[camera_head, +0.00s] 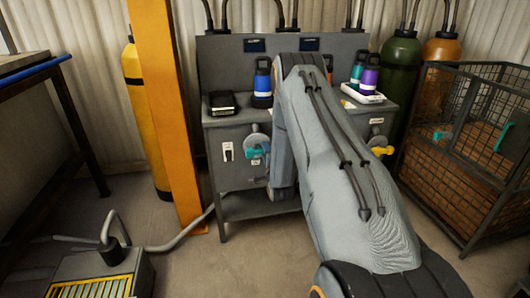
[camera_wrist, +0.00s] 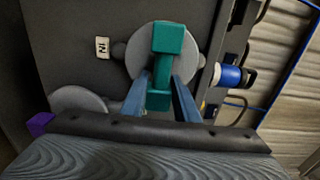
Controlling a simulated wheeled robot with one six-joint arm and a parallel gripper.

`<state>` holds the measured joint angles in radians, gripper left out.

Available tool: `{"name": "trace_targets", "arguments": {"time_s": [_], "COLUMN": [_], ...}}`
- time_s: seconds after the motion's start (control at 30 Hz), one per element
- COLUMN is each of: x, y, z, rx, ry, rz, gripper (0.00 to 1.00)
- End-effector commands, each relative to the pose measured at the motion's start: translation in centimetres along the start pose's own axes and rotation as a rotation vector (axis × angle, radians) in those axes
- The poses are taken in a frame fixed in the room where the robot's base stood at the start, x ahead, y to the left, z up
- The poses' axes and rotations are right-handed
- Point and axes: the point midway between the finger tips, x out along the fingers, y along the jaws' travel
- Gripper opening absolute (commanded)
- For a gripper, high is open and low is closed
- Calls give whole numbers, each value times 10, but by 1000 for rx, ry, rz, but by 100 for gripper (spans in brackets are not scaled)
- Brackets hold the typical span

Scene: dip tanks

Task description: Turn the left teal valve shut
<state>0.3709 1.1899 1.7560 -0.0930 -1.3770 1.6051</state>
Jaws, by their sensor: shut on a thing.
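The left teal valve (camera_head: 257,152) is on the front of the grey tank cabinet, left of my arm. In the wrist view the teal valve handle (camera_wrist: 166,58) crosses a round grey disc and runs up and down the picture. In the head view the handle lies roughly level. My gripper (camera_wrist: 161,95) has its two blue fingers on either side of the handle's near end and is shut on it. In the head view my arm hides most of the gripper.
A yellow valve (camera_head: 382,151) is on the cabinet's right side. A purple part (camera_wrist: 40,123) and a second grey disc (camera_wrist: 78,100) show below left in the wrist view. A blue bottle (camera_head: 262,84) stands on top. An orange post (camera_head: 165,110) stands left; a wire crate (camera_head: 470,150) stands right.

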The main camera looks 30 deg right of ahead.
Motion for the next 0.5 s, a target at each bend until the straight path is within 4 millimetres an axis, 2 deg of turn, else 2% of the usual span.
{"name": "trace_targets", "arguments": {"time_s": [0.13, 0.17, 0.2, 0.5], "x": [-1, -1, -1, -2], "y": [2, 2, 2, 1], "z": [-1, -1, -1, 0], "rx": [0, 0, 0, -1], "ry": [3, 3, 3, 1], "rz": [5, 5, 5, 2], "gripper": [5, 33, 36, 36]}}
